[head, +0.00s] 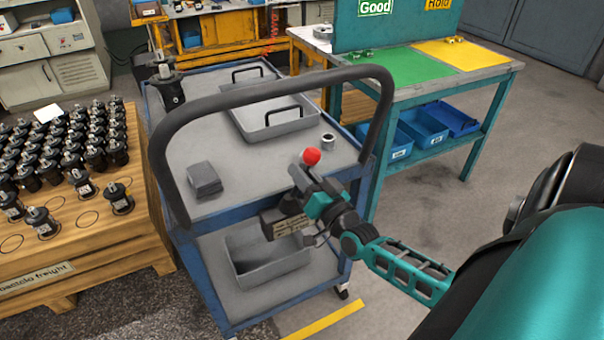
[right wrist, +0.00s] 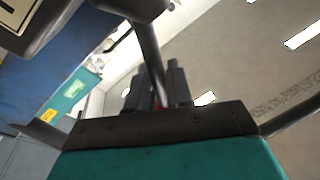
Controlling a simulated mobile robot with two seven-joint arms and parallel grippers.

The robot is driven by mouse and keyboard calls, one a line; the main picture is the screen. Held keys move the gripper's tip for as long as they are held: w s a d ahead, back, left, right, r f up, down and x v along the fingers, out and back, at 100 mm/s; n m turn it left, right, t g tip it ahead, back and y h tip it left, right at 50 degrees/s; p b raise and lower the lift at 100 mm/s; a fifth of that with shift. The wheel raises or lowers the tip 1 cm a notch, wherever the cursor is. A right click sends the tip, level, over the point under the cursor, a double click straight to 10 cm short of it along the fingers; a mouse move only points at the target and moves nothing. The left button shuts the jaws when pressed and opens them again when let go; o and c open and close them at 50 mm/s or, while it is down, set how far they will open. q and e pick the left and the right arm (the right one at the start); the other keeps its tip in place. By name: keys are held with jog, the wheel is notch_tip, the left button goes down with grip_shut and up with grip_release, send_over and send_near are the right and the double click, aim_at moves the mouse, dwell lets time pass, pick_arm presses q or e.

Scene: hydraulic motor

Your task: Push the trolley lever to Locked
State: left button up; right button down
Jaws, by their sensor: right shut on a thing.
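The blue-framed trolley (head: 222,208) with a grey top and a dark push handle (head: 250,92) stands in the middle of the head view. The trolley lever's red knob (head: 312,156) shows at the near right corner of the trolley. My right gripper (head: 303,178) is shut on the lever just below the knob, and it hides most of the rod. In the right wrist view, a dark rod (right wrist: 150,50) runs down between the fingers of my right gripper (right wrist: 158,88), with a little red behind them. A plate with small, unreadable lettering (head: 288,226) sits below the gripper. My left gripper is out of view.
The trolley carries a motor (head: 170,92), grey trays (head: 258,122), a grey block (head: 203,179) and a small ring (head: 328,142). A grey bin (head: 262,270) is on its lower shelf. A wooden pallet of motors (head: 95,245) stands left, a workbench (head: 487,72) behind right.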

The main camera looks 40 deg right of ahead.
jog(key=c, duration=1.1)
grip_release()
jog(key=shift+s, duration=0.1)
jog(key=v, duration=1.2)
jog(key=shift+s, duration=0.4)
